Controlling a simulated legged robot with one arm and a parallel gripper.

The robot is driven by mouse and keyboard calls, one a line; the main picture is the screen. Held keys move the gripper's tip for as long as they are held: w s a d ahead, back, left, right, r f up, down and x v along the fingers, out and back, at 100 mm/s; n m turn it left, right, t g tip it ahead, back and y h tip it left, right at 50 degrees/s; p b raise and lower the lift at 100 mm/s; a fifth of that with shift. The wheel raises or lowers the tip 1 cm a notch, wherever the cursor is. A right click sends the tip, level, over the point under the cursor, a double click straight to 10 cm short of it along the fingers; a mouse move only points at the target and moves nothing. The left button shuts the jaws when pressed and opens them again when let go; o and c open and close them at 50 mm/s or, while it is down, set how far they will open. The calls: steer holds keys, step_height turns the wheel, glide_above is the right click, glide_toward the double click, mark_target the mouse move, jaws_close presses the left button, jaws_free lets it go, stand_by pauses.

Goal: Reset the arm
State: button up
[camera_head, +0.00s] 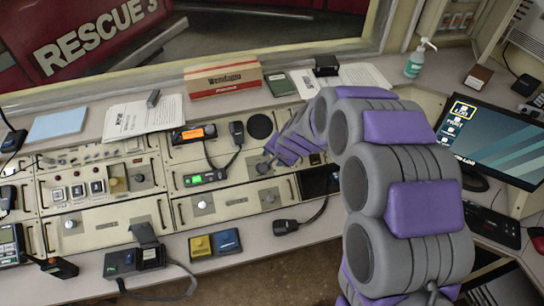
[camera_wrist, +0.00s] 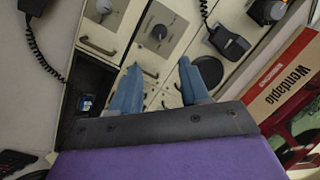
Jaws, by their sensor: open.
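My arm, purple and grey, reaches from the lower right of the head view out over the console panel (camera_head: 236,205). My gripper (camera_head: 268,166) is at its far end, above the middle of the panel, small and partly hidden by my arm. In the wrist view my gripper (camera_wrist: 158,66) shows two blue fingers spread apart with nothing between them. A grey panel plate with a round knob (camera_wrist: 159,32) lies beyond the fingertips. I cannot tell how far above the panel the fingers are.
A handheld microphone (camera_head: 237,132) and a lit radio (camera_head: 194,132) are near my gripper. A monitor (camera_head: 495,140) and a pump bottle (camera_head: 416,62) are at the right. Yellow and blue boxes (camera_head: 226,240) sit at the front edge.

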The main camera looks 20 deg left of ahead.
stand_by(0.5)
steer(key=s+d+r+n+g, duration=0.1)
steer(key=s+d+r+n, duration=0.1)
steer(key=s+d+r, duration=0.5)
steer(key=s+d+r+g+h, duration=0.2)
steer(key=s+d+r, duration=0.1)
steer(key=s+d, duration=0.8)
steer(key=s+d+r+n+g+h, duration=0.1)
steer(key=s+d+r, duration=0.3)
steer(key=s+d, duration=0.8)
steer(key=s+g+h, duration=0.1)
steer(key=s, duration=0.6)
steer(key=shift+s+r+g+h, duration=0.15)
steer(key=shift+r+g+h, duration=0.1)
steer(key=shift+g+h, duration=0.05)
